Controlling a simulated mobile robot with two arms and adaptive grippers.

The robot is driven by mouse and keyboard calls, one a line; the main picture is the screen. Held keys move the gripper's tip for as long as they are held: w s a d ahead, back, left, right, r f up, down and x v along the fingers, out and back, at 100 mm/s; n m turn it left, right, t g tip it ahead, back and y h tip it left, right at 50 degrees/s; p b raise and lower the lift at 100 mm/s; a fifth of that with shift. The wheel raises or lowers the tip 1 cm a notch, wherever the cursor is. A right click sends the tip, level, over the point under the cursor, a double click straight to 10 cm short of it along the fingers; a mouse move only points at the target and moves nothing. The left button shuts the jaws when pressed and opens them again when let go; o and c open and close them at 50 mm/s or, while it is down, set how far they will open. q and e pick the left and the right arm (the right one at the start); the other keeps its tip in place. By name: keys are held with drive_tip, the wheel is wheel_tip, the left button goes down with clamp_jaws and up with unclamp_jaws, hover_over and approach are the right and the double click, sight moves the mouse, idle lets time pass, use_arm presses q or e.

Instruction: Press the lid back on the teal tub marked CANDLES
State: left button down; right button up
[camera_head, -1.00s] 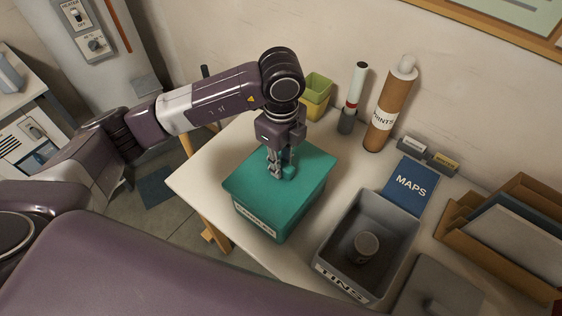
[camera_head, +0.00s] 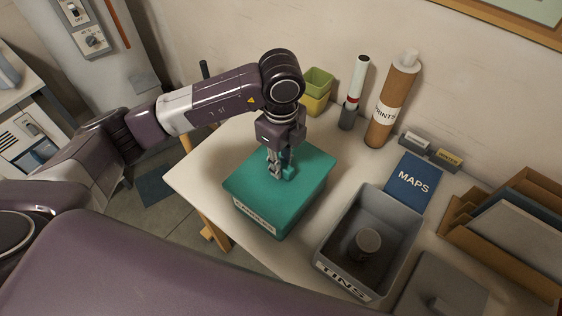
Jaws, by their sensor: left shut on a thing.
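The teal tub (camera_head: 282,222) stands on the pale table with a white label (camera_head: 254,215) on its front, whose lettering is small and hard to read. A teal lid (camera_head: 252,179) covers its top and looks about level; I cannot tell whether it is fully seated. My left gripper (camera_head: 281,173) points down from above and is shut on the lid's small raised handle (camera_head: 289,173), which its fingers partly hide. My right gripper is not in view.
A grey TINS bin (camera_head: 343,281) holding a can (camera_head: 367,243) stands close right of the tub. The table's left edge is clear.

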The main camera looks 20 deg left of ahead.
use_arm(q)
drive_tip(key=c, duration=1.7)
unclamp_jaws()
wheel_tip(320, 180, up, 12)
drive_tip(key=shift+f, duration=0.1)
